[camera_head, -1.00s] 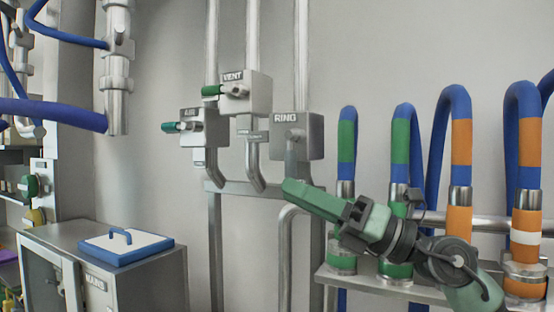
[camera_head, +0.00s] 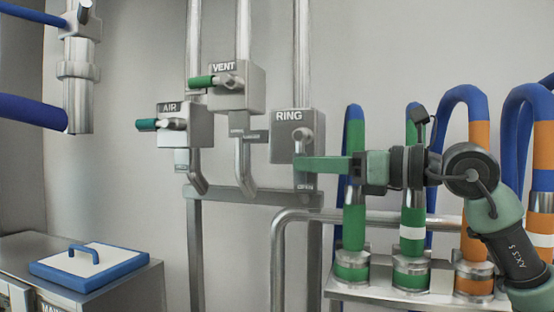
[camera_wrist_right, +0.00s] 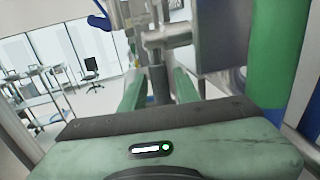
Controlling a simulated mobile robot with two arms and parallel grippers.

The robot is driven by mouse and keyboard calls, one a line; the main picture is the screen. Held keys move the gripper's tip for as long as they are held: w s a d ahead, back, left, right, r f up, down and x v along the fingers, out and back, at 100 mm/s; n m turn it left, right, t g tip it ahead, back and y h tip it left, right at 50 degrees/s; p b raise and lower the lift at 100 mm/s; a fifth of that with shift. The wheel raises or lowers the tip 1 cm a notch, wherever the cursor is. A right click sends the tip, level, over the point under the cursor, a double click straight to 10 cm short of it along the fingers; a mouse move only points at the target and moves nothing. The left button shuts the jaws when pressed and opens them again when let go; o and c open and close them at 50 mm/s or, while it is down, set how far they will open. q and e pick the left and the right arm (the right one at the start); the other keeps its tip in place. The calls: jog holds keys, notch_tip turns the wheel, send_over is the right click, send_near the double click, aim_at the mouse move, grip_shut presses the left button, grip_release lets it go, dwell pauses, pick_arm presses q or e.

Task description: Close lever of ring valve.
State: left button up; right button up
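The ring valve (camera_head: 285,148) is a grey box labelled RING on a vertical pipe. Its pivot knob (camera_head: 302,134) is on the front face, and the lever appears to hang down from it, partly hidden by my fingers. My right gripper (camera_head: 304,164) reaches in from the right, level, with its green fingertips at the lever just below the knob. In the right wrist view, the dark grey lever end (camera_wrist_right: 160,82) stands between the two green fingers (camera_wrist_right: 158,90). The fingers are apart, with narrow gaps beside the lever. My left gripper is not in view.
The VENT valve (camera_head: 240,92) and AIR valve (camera_head: 185,128) stand left of the ring valve, with green levers pointing left. Green, blue and orange hoses (camera_head: 354,210) stand close on the right. A cabinet with a blue-rimmed lid (camera_head: 88,266) is at lower left.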

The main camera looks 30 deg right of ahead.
jog(key=p+x, duration=0.2)
jog(key=x, duration=0.3)
jog(key=shift+w+a+r, duration=0.1)
jog(key=shift+w+a, duration=0.15)
jog(key=shift+w, duration=0.05)
jog(key=shift+w+a, duration=0.1)
jog(key=shift+w, duration=0.05)
jog(key=c, duration=0.6)
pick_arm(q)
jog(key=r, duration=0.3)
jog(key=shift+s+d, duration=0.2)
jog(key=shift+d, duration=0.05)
pick_arm(e)
grip_shut()
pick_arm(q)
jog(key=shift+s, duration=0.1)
